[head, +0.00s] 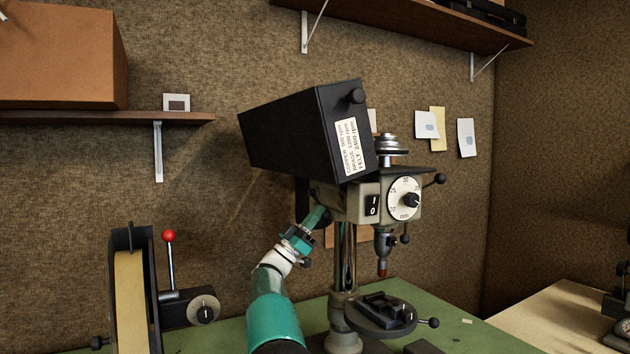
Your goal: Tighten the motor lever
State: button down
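A drill press stands on the green bench, with its head (345,203) on a steel column (345,255). My gripper (322,214) reaches up to the left side of the head, under the tilted black cover (290,130). Its fingertips are small and partly hidden against the head, so I cannot tell whether they hold anything. I cannot pick out the motor lever for certain; the area at my fingertips is dark and crowded. A small dark knob (305,263) shows just right of my wrist. A stepped pulley (388,143) shows beside the open cover.
A belt grinder (131,290) with a red-knobbed lever (169,237) stands at the left. The press's round table (372,320) holds a dark vise (387,305). Shelves (106,118) hang above.

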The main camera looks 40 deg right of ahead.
jog(key=shift+f, duration=0.15)
dwell(0.4)
jog(key=v, duration=1.2)
dwell(0.3)
